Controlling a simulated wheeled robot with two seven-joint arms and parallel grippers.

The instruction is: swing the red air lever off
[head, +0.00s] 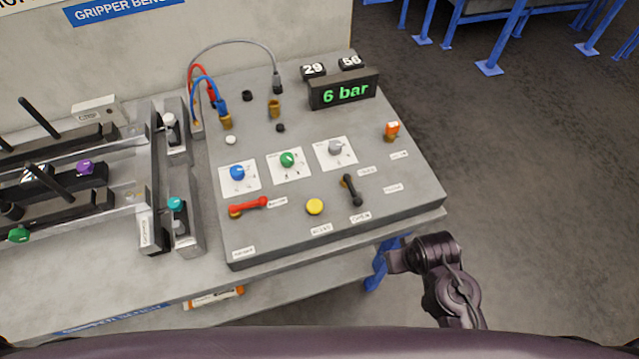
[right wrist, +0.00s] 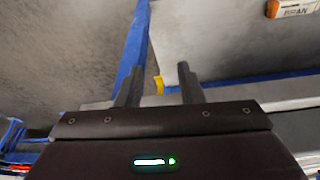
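The red air lever (head: 249,206) lies on the front left of the grey sloped control panel (head: 285,235). Its handle points to the right in the head view, with a small white label at its right end. My right gripper (head: 393,260) is off the panel's front right corner, well to the right of the lever and apart from it. In the right wrist view my right gripper (right wrist: 158,82) has its two fingers apart with nothing between them. The lever is not seen in that view. My left gripper is not in view.
A yellow button (head: 315,206) and a black lever (head: 351,190) sit right of the red lever. Blue, green and grey knobs (head: 288,160) stand behind. A display (head: 343,91) reads 6 bar. Slide units (head: 173,190) stand to the left. Blue bench legs (head: 380,266) are near my right gripper.

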